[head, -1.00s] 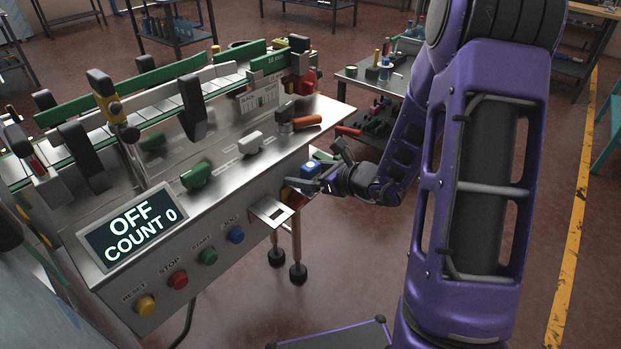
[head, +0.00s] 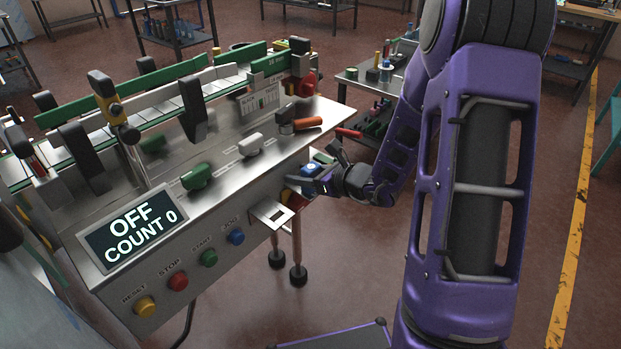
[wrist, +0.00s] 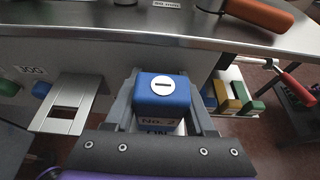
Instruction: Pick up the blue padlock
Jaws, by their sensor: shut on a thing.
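The blue padlock (wrist: 162,91) is between the fingers of my gripper (wrist: 162,105) in the wrist view. Its blue body has a round white face with a dark slot and a label reading "No. 2". The gripper is shut on it, one finger on each side. In the head view the padlock (head: 309,170) shows as a small blue block at the end of my gripper (head: 318,178), beside the machine's front right edge. The padlock's shackle is not visible.
The machine's steel panel (wrist: 150,48) lies just beyond the padlock. A slotted metal bracket (wrist: 76,103) sticks out at left. Yellow and green blocks (wrist: 240,98) stand at right. An orange handle (wrist: 258,14) is above. Open floor lies in front of the machine.

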